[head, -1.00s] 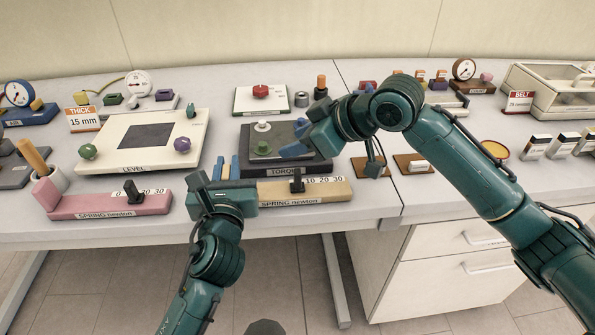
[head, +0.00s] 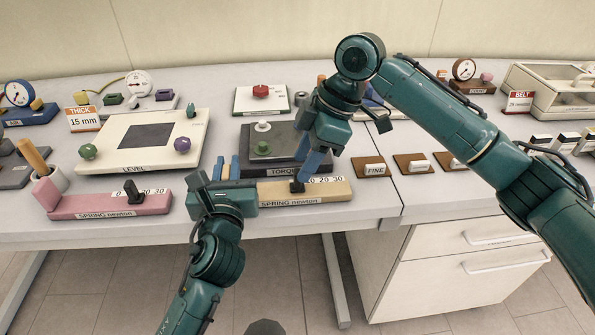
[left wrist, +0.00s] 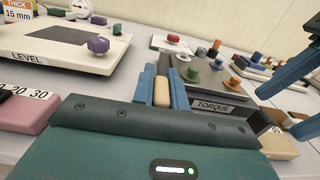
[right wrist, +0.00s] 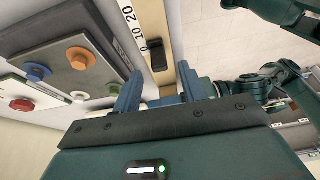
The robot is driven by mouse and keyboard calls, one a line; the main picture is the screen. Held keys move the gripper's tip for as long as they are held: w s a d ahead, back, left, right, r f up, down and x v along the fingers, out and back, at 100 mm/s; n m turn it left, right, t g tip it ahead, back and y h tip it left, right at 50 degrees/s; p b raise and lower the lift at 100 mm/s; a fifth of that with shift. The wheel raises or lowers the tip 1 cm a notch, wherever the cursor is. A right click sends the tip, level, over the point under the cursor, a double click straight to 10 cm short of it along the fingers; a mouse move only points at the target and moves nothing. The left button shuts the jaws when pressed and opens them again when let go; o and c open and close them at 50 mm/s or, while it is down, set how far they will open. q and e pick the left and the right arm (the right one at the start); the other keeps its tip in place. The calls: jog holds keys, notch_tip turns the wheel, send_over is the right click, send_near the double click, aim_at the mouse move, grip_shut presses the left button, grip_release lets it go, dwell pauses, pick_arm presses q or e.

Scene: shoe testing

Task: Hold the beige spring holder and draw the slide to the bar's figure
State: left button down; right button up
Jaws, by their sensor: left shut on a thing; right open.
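The beige spring holder (head: 325,193) lies along the front of the table, with a scale and a dark upright slide (head: 297,186) near its low-number end. My left gripper (head: 226,163) is at its left end; the left wrist view shows the blue fingers shut on a beige end piece (left wrist: 162,92). My right gripper (head: 308,170) is open, pointing down over the slide. In the right wrist view the slide (right wrist: 155,55) stands just ahead of and between the fingertips (right wrist: 158,82); contact is not clear. Part of the scale is hidden by the right fingers in the head view.
A pink spring holder (head: 110,204) lies left of my left gripper. The TORQUE block (head: 285,172) with knobs stands close behind the beige holder. Small brown plates, one marked FINE (head: 375,168), lie to the right.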

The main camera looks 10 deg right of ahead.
jog(key=shift+x, duration=1.95)
jog(key=shift+c, duration=0.3)
grip_shut()
